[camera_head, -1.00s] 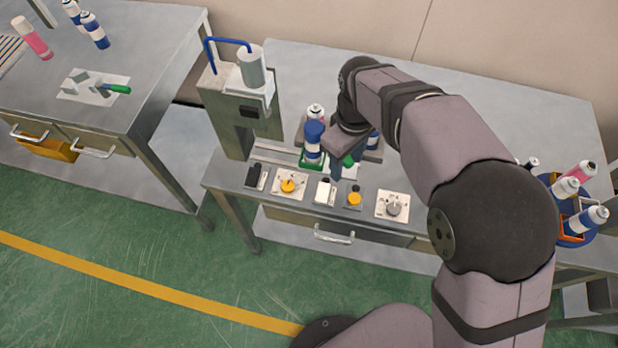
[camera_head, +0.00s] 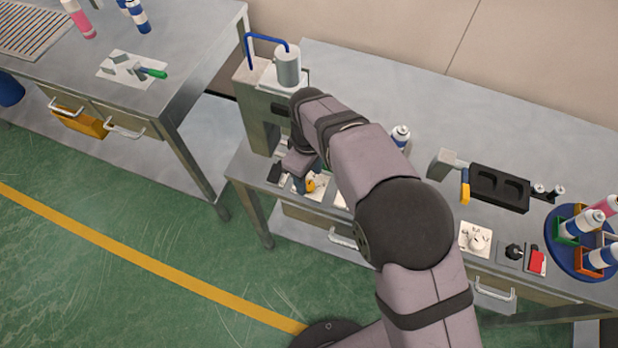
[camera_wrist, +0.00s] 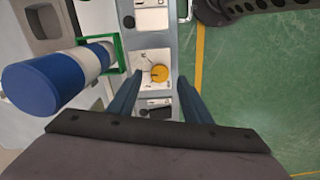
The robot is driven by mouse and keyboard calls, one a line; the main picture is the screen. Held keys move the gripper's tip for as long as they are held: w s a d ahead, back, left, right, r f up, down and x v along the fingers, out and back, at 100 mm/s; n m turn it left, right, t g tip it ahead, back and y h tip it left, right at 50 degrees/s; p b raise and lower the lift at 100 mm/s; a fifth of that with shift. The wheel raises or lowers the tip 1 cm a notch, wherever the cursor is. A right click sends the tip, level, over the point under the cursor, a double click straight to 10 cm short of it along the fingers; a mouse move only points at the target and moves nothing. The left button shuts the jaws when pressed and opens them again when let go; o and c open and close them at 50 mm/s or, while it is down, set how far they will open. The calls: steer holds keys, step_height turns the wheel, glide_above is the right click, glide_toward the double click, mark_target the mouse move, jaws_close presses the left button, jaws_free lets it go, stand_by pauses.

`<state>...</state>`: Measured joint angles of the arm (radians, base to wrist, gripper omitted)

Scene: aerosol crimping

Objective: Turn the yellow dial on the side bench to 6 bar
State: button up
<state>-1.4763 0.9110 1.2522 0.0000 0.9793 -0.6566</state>
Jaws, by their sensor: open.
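The yellow dial (camera_head: 311,184) sits on a white plate on the front edge of the bench with the press. In the wrist view the yellow dial (camera_wrist: 159,73) lies between and just beyond my fingertips, on its white plate with small markings. I cannot read its setting. My gripper (camera_head: 303,181) is over the dial, pointing down, and partly hides it in the head view. In the wrist view my gripper (camera_wrist: 158,82) is open, one dark blue finger on each side of the dial, with no clear contact visible.
A blue-and-white can (camera_wrist: 45,85) in a green holder (camera_wrist: 116,52) stands close left of the fingers in the wrist view. A white switch plate (camera_wrist: 150,18) and a black switch (camera_wrist: 156,108) flank the dial. The press (camera_head: 262,95) stands behind my gripper.

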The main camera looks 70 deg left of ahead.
mark_target(309, 186)
steer(key=shift+f+p, duration=0.35)
steer(key=shift+f, duration=1.25)
steer(key=c, duration=1.1)
steer(key=shift+m, duration=0.4)
steer(key=shift+o, duration=0.2)
steer(key=m+b, duration=0.1)
steer(key=m, duration=0.3)
steer(key=m+b, duration=0.1)
steer(key=m, duration=0.4)
steer(key=shift+r, duration=0.1)
